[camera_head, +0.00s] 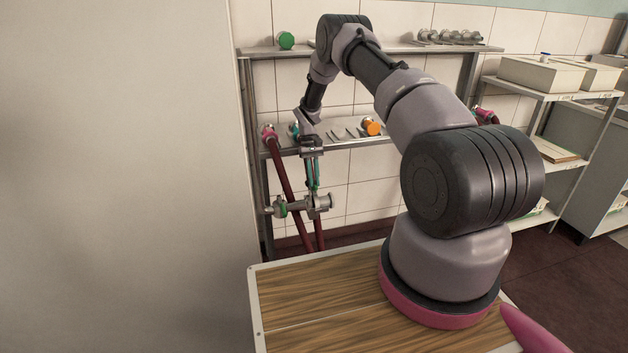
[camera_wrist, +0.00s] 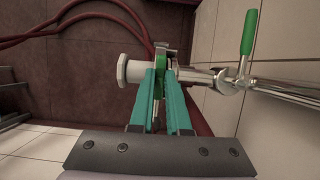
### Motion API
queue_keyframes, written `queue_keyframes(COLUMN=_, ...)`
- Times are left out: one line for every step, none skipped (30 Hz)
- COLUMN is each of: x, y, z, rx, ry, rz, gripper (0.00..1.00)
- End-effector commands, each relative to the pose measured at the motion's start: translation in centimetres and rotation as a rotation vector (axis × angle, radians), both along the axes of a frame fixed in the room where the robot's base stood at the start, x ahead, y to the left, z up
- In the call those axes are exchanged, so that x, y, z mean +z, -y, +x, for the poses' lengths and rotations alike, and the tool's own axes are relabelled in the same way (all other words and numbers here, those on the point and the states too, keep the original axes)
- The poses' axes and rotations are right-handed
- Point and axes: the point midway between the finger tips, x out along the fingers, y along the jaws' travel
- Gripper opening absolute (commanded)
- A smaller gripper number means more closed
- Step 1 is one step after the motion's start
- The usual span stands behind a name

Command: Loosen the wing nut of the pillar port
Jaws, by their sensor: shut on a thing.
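The pillar port is a pale metal pipe stub (camera_head: 322,203) low in front of the tiled wall. In the wrist view its round white flange (camera_wrist: 130,70) points left. A clamp with a green part (camera_wrist: 159,64) sits around the pipe joint. My gripper (camera_head: 314,188) reaches down onto it from above. In the wrist view the teal fingers of my gripper (camera_wrist: 162,76) are closed on a narrow part at the clamp, which appears to be the wing nut. The fingers hide most of it, so its turn and tightness cannot be told.
A valve with a green handle (camera_wrist: 249,32) joins the pipe beside the clamp. Dark red hoses (camera_head: 288,185) hang close to the port. A shelf (camera_head: 345,141) with an orange-capped piece (camera_head: 372,127) is above. A wooden-topped surface (camera_head: 315,300) lies in front.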

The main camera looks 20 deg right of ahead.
Motion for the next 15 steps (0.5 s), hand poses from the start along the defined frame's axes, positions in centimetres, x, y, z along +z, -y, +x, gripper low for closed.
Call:
queue_keyframes(x=-0.02, y=0.06, z=0.00, rx=0.003, ry=0.000, rz=-0.001, gripper=0.00)
queue_keyframes(x=-0.02, y=0.06, z=-0.01, rx=0.003, ry=0.000, rz=-0.001, gripper=0.00)
queue_keyframes(x=-0.02, y=0.06, z=0.00, rx=0.003, ry=0.000, rz=-0.001, gripper=0.00)
queue_keyframes(x=-0.02, y=0.06, z=-0.01, rx=0.003, ry=0.000, rz=-0.001, gripper=0.00)
queue_keyframes(x=-0.02, y=0.06, z=-0.01, rx=0.003, ry=0.000, rz=-0.001, gripper=0.00)
queue_keyframes(x=-0.02, y=0.06, z=-0.01, rx=0.003, ry=0.000, rz=-0.001, gripper=0.00)
queue_keyframes(x=-0.02, y=0.06, z=-0.01, rx=0.003, ry=0.000, rz=-0.001, gripper=0.00)
queue_keyframes(x=-0.02, y=0.06, z=-0.01, rx=0.002, ry=0.000, rz=-0.001, gripper=0.00)
queue_keyframes(x=-0.03, y=0.06, z=-0.01, rx=0.002, ry=0.000, rz=-0.001, gripper=0.30)
queue_keyframes(x=-0.03, y=0.06, z=-0.01, rx=0.002, ry=0.000, rz=-0.001, gripper=0.41)
queue_keyframes(x=-0.03, y=0.05, z=-0.01, rx=0.001, ry=0.000, rz=-0.001, gripper=0.45)
queue_keyframes(x=-0.03, y=0.05, z=-0.01, rx=0.001, ry=0.000, rz=-0.001, gripper=0.45)
queue_keyframes(x=-0.02, y=0.04, z=-0.01, rx=0.001, ry=0.000, rz=-0.001, gripper=0.45)
queue_keyframes(x=-0.02, y=0.04, z=-0.01, rx=0.001, ry=0.000, rz=-0.001, gripper=0.45)
queue_keyframes(x=-0.02, y=0.03, z=-0.01, rx=0.001, ry=0.000, rz=-0.001, gripper=0.45)
